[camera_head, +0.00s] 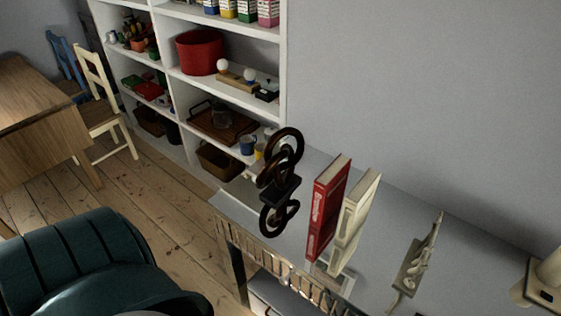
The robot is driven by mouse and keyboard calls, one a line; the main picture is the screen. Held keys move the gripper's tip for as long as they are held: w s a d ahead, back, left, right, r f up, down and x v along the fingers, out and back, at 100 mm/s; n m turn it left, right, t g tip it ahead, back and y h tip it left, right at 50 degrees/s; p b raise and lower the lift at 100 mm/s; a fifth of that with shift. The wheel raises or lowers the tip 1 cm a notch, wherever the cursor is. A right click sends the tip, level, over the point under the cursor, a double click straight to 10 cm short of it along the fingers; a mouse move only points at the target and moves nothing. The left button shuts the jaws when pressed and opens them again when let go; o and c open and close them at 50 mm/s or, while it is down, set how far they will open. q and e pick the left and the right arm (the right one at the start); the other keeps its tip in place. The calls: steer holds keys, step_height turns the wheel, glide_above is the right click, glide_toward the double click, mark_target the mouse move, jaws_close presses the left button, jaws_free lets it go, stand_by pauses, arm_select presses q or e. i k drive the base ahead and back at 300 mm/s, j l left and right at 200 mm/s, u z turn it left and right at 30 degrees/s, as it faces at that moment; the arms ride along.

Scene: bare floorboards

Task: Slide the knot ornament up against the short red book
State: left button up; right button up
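The knot ornament (284,182), dark brown-black loops on a small block, stands on the grey console table (240,214) near its left end. The short red book (327,208) stands upright to the right of the ornament, with a gap between them. A cream book (355,222) stands close against its right side. Neither of my grippers shows in the head view.
A pale figurine (419,262) stands further right on the table, and a cream object (543,280) is at the right edge. A white shelf unit (185,90) stands behind left. A dark green armchair (95,265) is at the lower left.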

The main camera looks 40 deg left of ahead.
mark_target(283, 183)
steer(key=i, duration=0.45)
steer(key=u, duration=1.6)
steer(key=i+l, duration=0.05)
